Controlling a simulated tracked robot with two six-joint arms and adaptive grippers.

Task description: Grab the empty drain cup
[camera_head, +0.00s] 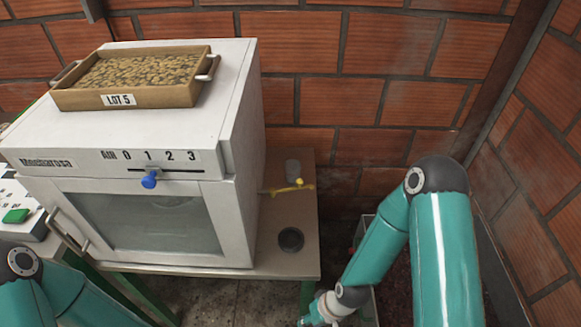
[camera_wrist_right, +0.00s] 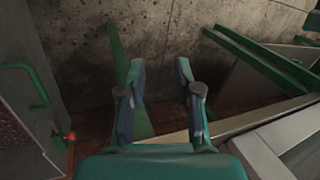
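A small dark round cup (camera_head: 290,239) stands on the table beside the white machine and looks empty. Neither cup shows there. My left arm is at the lower left; its gripper is out of view.
The white machine (camera_head: 222,209) with a blue slider knob (camera_head: 149,179) fills the left of the table (camera_head: 307,256). A LOT 5 tray (camera_head: 187,94) of beans sits on top. Brick walls close the back and right. Green beams (camera_wrist_right: 265,60) and a green handle (camera_wrist_right: 30,82) flank my right gripper.

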